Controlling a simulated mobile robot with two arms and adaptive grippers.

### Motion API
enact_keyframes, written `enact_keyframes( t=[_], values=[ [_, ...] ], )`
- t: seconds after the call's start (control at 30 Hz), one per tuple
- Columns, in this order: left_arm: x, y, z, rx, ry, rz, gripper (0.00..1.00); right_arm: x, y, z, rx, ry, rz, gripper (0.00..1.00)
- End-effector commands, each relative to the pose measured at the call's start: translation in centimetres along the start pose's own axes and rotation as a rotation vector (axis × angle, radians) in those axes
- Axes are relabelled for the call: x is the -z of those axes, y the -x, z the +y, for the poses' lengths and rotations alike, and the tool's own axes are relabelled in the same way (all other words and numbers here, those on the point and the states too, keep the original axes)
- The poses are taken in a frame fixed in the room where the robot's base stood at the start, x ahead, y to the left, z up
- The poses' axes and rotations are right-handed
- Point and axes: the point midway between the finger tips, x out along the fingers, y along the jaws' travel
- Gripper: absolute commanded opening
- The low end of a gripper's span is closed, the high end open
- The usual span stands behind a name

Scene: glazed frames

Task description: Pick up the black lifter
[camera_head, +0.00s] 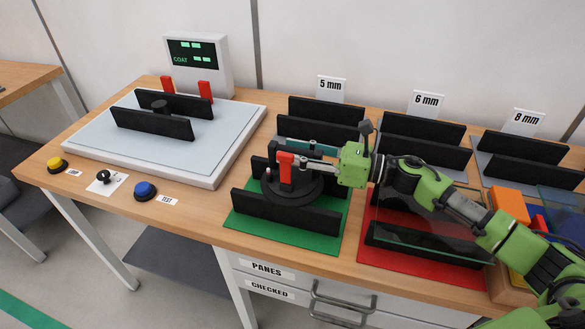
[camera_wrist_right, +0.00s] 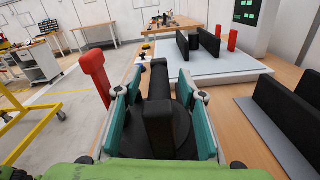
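The black lifter (camera_head: 308,192) has a round black base and a raised black handle. It stands on the green mat (camera_head: 240,232), between two black rails. My right gripper (camera_head: 292,153) reaches over it from the right. In the right wrist view the handle (camera_wrist_right: 158,125) is between the two teal finger pads of my right gripper (camera_wrist_right: 166,118), which are apart with a gap visible beside it. A red upright piece (camera_head: 286,170) shows at the lifter's near side; it also shows left of the fingers in the wrist view (camera_wrist_right: 94,72). My left gripper is not in view.
A glass pane (camera_head: 425,232) stands over the red mat (camera_head: 440,272), close under my right arm. Black racks (camera_head: 320,115) line the back. A white test station (camera_head: 215,160) stands left.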

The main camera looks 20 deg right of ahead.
Motion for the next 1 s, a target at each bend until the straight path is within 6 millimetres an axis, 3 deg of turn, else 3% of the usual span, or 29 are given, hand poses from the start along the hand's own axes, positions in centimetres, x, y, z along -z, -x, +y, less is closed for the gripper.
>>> enact_keyframes(
  t=[0.1, 0.23, 0.73, 1.0],
  values=[
    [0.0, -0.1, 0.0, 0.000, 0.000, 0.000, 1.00, 0.0, 0.0, 0.0, 0.000, 0.000, 0.000, 0.35],
    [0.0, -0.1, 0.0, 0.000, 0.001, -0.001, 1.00, 0.0, 0.1, 0.0, 0.000, 0.000, 0.000, 0.01],
    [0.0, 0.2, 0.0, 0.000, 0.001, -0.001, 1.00, -0.8, 0.0, 0.1, -0.002, 0.002, -0.007, 0.00],
    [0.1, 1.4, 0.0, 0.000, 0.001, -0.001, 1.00, -3.5, 0.1, 0.6, -0.002, 0.005, -0.008, 0.00]
  ],
)
